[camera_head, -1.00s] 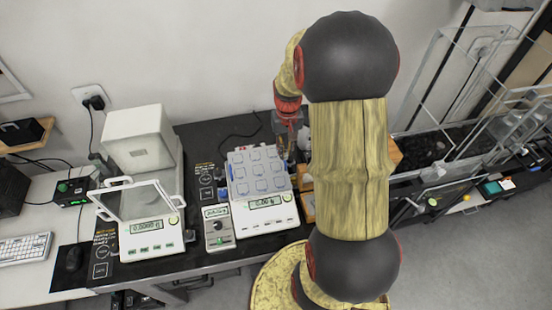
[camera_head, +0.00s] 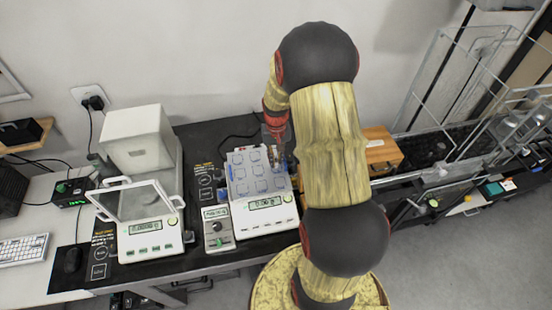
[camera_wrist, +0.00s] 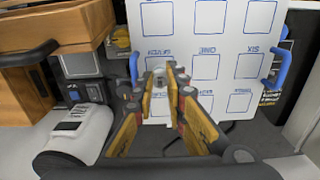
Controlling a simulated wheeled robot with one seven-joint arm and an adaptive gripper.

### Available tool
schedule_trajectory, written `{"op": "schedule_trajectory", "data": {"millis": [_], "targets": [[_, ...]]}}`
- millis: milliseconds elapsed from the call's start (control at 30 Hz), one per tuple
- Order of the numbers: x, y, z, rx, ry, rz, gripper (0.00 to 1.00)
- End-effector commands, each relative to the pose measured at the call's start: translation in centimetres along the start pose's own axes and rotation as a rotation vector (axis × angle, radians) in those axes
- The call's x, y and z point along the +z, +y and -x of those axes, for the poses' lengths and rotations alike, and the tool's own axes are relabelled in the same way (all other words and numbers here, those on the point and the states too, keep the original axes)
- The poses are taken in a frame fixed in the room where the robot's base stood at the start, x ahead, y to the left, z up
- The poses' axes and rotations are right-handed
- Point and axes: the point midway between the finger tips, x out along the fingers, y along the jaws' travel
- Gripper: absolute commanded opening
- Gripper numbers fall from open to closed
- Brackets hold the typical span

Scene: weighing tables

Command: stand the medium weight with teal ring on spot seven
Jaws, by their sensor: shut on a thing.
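The weighing plate (camera_head: 237,185) is a pale board with several blue-outlined square spots, on the right-hand balance. It also fills the upper right of the wrist view (camera_wrist: 184,40). A label that appears to read seven (camera_wrist: 158,52) is at the plate's left part in that view, just beyond my fingertips. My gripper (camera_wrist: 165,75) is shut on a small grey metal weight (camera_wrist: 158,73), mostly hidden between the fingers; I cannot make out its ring. In the head view my gripper (camera_head: 277,157) is at the plate's right side. I cannot tell whether the weight touches the plate.
A wooden box (camera_head: 380,150) stands right of the balance and fills the wrist view's upper left (camera_wrist: 60,30). Blue clips (camera_wrist: 278,68) stick up at the plate's edges. A second balance with a glass lid (camera_head: 137,203) stands to the left, with a small control box (camera_head: 217,228) between.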

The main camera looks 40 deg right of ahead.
Motion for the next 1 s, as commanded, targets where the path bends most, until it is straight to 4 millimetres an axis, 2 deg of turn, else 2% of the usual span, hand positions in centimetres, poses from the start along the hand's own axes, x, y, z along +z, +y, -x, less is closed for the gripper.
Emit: {"op": "schedule_trajectory", "data": {"millis": [133,167,267,633,767,1000], "targets": [[0.0,0.0,-0.4,0.0,0.0,0.0,0.0],[0.0,0.0,-0.3,0.0,0.0,0.0,0.15],[0.0,0.0,-0.3,0.0,0.0,0.0,0.21],[0.0,0.0,0.2,0.0,0.0,0.0,0.21],[-0.1,0.0,1.9,0.0,0.003,0.0,0.21],[-0.1,0.0,6.9,0.0,0.004,0.0,0.21]]}}
